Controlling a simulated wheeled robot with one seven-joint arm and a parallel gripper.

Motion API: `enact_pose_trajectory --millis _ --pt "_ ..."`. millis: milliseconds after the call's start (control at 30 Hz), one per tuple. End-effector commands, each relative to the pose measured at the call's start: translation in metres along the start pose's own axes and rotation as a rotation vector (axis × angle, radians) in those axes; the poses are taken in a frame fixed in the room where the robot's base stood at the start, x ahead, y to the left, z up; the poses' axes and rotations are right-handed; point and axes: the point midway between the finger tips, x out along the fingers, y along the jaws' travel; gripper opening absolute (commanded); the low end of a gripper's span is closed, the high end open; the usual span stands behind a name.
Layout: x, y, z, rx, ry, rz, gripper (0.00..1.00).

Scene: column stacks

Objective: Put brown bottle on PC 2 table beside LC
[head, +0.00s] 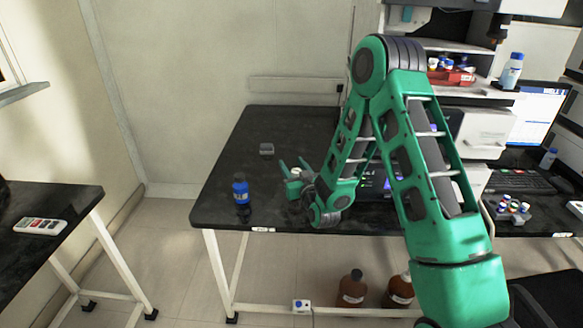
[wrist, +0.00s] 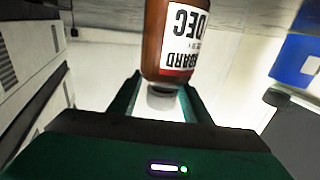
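A brown bottle (wrist: 180,35) with a white label and pale cap appears upside down in the wrist view, its cap between my finger tips with gaps on both sides. My gripper (wrist: 161,85) is open around the cap end. In the head view my gripper (head: 295,166) is over the front of the black table (head: 250,140), with a small pale cap-like spot (head: 296,172) between its fingers; the bottle body is hidden there. Two more brown bottles (head: 352,288) (head: 400,290) stand on the floor under the table. I cannot tell which instrument is the LC.
A small grey box (head: 266,149) lies farther back. A monitor (head: 538,115) and keyboard (head: 520,182) stand at right. The table's back left is clear.

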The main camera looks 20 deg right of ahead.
Motion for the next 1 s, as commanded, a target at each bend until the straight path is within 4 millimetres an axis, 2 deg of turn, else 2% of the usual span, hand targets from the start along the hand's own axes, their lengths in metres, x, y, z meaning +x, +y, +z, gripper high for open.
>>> enact_pose_trajectory --millis 233,367,800,1000 --pt "-0.001 -0.002 0.0 0.0 0.0 -0.002 0.44" --pt "-0.009 -0.003 -0.001 0.0 0.001 -0.003 0.44" --pt "-0.09 -0.003 0.0 0.0 -0.003 -0.003 0.44" --pt "-0.113 -0.003 0.0 0.0 -0.001 -0.003 0.44"
